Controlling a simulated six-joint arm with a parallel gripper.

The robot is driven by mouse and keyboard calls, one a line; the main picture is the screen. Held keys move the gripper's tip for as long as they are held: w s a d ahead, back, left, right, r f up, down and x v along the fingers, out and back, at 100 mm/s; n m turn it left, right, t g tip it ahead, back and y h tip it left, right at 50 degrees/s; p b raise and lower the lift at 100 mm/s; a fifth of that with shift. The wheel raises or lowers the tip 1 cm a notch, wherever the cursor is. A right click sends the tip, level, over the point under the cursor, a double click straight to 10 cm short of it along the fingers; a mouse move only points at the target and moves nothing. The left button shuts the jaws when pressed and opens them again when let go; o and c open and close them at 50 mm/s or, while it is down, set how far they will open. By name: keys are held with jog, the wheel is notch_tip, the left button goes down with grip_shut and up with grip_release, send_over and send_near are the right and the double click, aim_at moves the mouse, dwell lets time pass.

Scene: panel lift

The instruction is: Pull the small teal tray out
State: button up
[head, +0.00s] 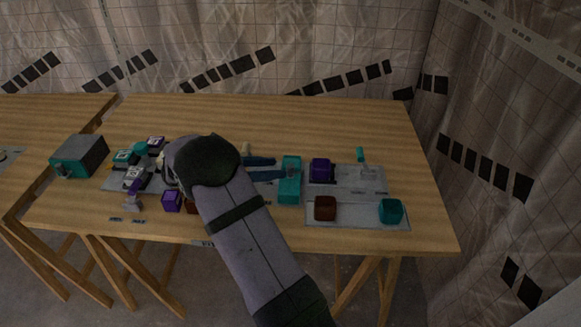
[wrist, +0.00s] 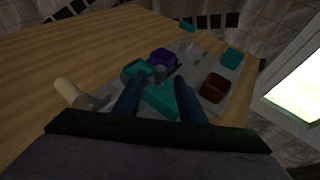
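A grey box (head: 82,155) with a teal front and a small knob stands at the left of the table. I cannot tell whether that front is the small teal tray. In the wrist view this teal piece (wrist: 160,99) shows between and beyond the two dark blue fingers of my gripper (wrist: 160,88). The fingers are apart, with nothing clearly clamped. I cannot tell whether they touch the piece. My arm hides part of the table's middle.
The grey panel (head: 345,212) carries a purple block (head: 320,169), a brown block (head: 325,208), a teal block (head: 391,211) and a thin upright teal piece (head: 360,155). Several small purple and teal items crowd left of my arm. The table's back is clear.

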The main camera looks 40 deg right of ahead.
aim_at(290, 176)
jog(key=shift+p+x, duration=0.6)
jog(key=shift+x, duration=2.9)
jog(key=shift+f, duration=0.1)
jog(key=shift+s+a, duration=0.1)
grip_shut()
